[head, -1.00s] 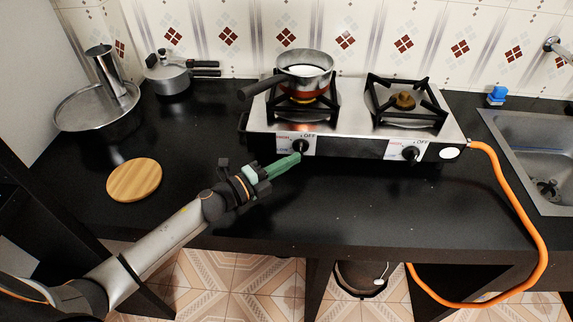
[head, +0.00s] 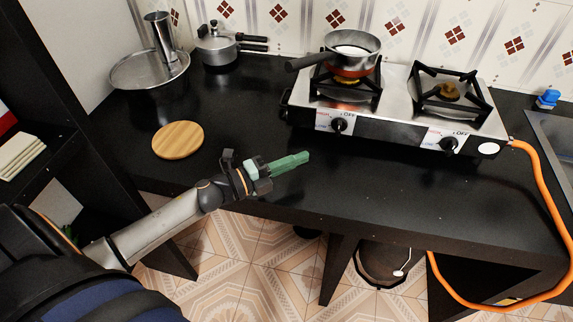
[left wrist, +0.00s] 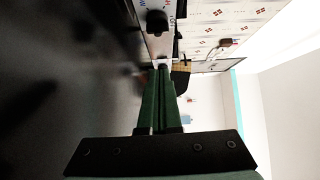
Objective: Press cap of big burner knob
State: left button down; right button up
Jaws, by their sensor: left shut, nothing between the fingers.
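The silver two-burner stove (head: 395,118) has two black knobs on its front, a left knob (head: 340,124) and a right knob (head: 448,145). I cannot tell which one the task calls the big burner knob. A saucepan (head: 353,48) stands on the left burner, with an orange glow beneath it. My left gripper (head: 306,156) is shut and empty, its green fingers pointing right. It is in front of and left of the left knob, apart from it. In the left wrist view the shut fingers (left wrist: 162,70) show below a black knob (left wrist: 156,22). My right gripper is not in view.
A round wooden board (head: 178,140) lies on the black counter left of my gripper. A pressure cooker (head: 216,50) and a metal tray with a cylinder (head: 150,68) stand behind. An orange hose (head: 555,215) hangs at right. The counter before the stove is clear.

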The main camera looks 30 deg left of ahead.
pick_arm(q)
jog(key=shift+v, duration=1.3)
